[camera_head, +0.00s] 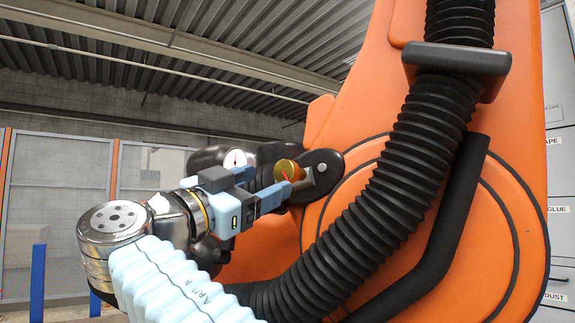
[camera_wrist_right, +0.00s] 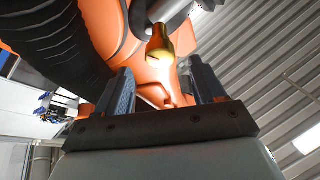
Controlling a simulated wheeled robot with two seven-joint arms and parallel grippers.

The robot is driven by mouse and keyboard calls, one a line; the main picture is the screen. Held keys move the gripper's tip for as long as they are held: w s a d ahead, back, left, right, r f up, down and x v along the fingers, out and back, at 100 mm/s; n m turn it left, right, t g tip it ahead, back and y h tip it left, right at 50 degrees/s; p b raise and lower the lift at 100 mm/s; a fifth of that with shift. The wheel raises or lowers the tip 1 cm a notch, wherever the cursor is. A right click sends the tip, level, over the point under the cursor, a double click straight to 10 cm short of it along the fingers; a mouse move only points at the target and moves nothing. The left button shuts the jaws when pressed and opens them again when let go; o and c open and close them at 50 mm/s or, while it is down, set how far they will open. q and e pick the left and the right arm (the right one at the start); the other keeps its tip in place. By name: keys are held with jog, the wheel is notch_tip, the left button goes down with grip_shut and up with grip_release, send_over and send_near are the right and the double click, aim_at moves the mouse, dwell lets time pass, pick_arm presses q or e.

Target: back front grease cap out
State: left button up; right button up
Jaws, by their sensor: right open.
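The brass-coloured grease cap (camera_head: 287,170) sits at a grey fitting on the orange machine arm (camera_head: 362,140). My right gripper (camera_head: 272,183) comes in from the left, its blue fingers close to the cap. In the right wrist view the right gripper (camera_wrist_right: 165,82) is open, with nothing between its fingers. There the cap (camera_wrist_right: 160,46) is just beyond the fingertips, roughly in line with the gap, on the end of a grey stem (camera_wrist_right: 168,10). I cannot tell whether a finger touches it. My left gripper is not in view.
A thick black ribbed hose (camera_head: 390,190) runs down the orange arm to the right of the cap. Labelled drawers (camera_head: 560,225) stand at the right edge. Fence panels (camera_head: 60,180) stand at the left.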

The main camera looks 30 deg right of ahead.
aim_at(281, 175)
jog(key=p+x, duration=0.2)
jog(key=x, duration=0.5)
jog(key=shift+c, duration=0.3)
jog(key=c, duration=1)
